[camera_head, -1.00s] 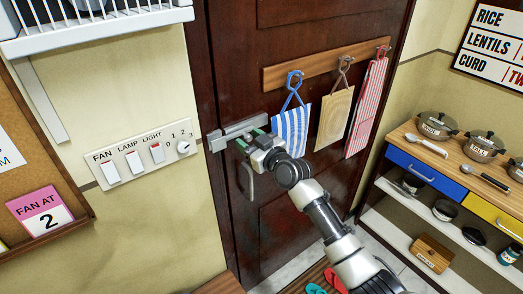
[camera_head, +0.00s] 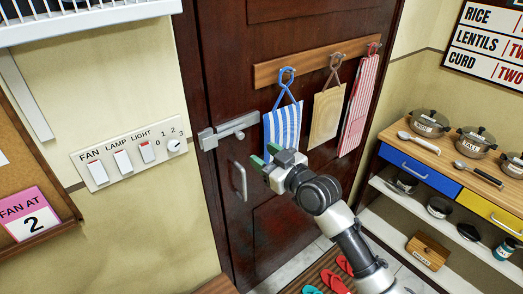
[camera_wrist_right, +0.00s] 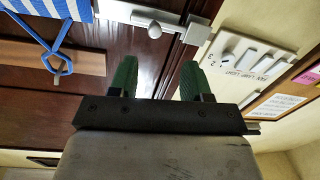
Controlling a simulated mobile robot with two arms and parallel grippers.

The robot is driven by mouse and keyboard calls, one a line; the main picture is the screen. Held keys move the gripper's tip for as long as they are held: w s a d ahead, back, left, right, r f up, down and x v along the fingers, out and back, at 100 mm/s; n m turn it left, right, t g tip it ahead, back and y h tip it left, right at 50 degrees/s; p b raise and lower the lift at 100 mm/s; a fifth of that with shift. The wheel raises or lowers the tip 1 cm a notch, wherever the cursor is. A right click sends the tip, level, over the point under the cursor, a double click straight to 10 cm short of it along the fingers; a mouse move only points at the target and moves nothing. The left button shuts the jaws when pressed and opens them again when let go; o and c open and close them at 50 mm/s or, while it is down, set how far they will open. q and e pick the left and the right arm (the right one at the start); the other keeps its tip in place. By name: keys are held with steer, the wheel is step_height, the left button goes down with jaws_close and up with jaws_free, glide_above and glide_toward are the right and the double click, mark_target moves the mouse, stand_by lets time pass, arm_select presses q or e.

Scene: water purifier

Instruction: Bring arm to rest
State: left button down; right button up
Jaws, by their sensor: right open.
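My right gripper (camera_head: 264,156) is in front of the dark wooden door, just below and right of the metal latch (camera_head: 228,131). Its green fingertips are apart, with nothing between them. In the right wrist view the green fingers (camera_wrist_right: 157,78) stand open. The latch (camera_wrist_right: 155,20) shows beyond them, apart from the fingers. The arm reaches up from the lower right in the head view. My left gripper is not in view.
Striped and tan bags hang from a wooden hook rail (camera_head: 310,66) right beside the gripper. A switch panel (camera_head: 130,152) is on the wall at left. A shelf unit (camera_head: 415,145) with several pots stands at right. Slippers (camera_head: 335,281) lie on the floor mat.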

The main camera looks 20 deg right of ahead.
steer(key=d+f+m+g+h, duration=0.3)
steer(key=f, duration=1.7)
steer(key=s+d+f+g+h+b, duration=0.1)
steer(key=s+f, duration=0.3)
steer(key=f, duration=0.3)
steer(key=s+d+f+m+g+h, duration=0.15)
steer(key=s+f, duration=0.25)
steer(key=f, duration=0.4)
steer(key=s+f+g+b, duration=0.1)
steer(key=s+f+g, duration=0.1)
steer(key=s+f, duration=0.35)
steer(key=s+d+f+g+h, duration=0.2)
steer(key=s+f+g, duration=0.2)
steer(key=s+f, duration=1.3)
steer(key=s+f+g, duration=0.2)
steer(key=s+f, duration=0.1)
steer(key=s, duration=0.7)
steer(key=s+f+g+b, duration=0.1)
steer(key=s+f, duration=0.2)
steer(key=s, duration=0.7)
steer(key=shift+a+f+g, duration=0.2)
steer(key=shift+f+g, duration=0.15)
